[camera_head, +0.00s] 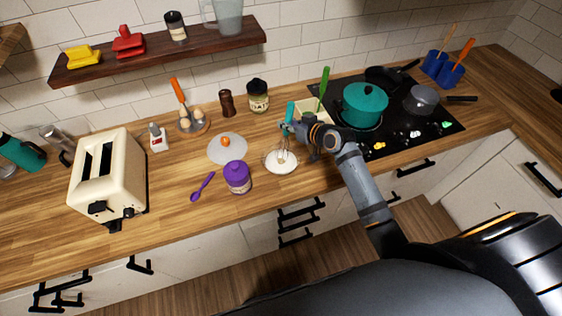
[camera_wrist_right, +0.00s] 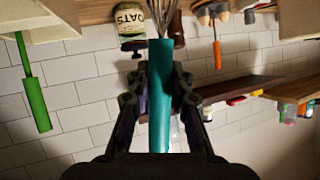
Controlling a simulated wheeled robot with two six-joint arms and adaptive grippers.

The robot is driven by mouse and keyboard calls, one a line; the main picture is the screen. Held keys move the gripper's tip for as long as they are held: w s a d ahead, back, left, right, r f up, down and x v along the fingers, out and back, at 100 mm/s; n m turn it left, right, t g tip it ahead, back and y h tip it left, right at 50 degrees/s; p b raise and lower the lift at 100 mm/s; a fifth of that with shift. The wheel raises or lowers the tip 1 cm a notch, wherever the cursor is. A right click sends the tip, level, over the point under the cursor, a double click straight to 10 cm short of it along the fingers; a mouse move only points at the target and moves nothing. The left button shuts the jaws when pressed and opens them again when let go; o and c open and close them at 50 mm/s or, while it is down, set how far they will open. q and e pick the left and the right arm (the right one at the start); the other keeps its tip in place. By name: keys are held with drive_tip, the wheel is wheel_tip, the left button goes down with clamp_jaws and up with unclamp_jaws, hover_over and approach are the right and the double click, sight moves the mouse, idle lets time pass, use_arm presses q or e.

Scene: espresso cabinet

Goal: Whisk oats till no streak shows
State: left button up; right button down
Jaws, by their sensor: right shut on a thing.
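My right gripper (camera_head: 298,130) is shut on the teal handle (camera_head: 289,113) of a whisk. In the right wrist view the handle (camera_wrist_right: 160,95) stands between the fingers (camera_wrist_right: 160,108), with the wire head at the top edge. In the head view the wire loops (camera_head: 280,154) hang over a small white bowl (camera_head: 286,167); I cannot tell whether they touch its contents. A jar with a dark lid (camera_head: 258,95) stands behind; the wrist view shows an OATS label on it (camera_wrist_right: 130,20). My left gripper is not in view.
A glass lid with an orange knob (camera_head: 227,149), a purple jar (camera_head: 237,177) and a purple spoon (camera_head: 202,187) lie left of the bowl. A cooktop with a teal pot (camera_head: 365,104) is to the right. A cream toaster (camera_head: 108,175) stands far left.

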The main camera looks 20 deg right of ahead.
sight(288, 114)
drive_tip(key=shift+s, duration=0.2)
drive_tip(key=shift+w+a, duration=0.1)
drive_tip(key=shift+w, duration=0.1)
drive_tip(key=shift+s, duration=0.1)
drive_tip(key=shift+r, duration=3.5)
drive_tip(key=shift+r, duration=2.5)
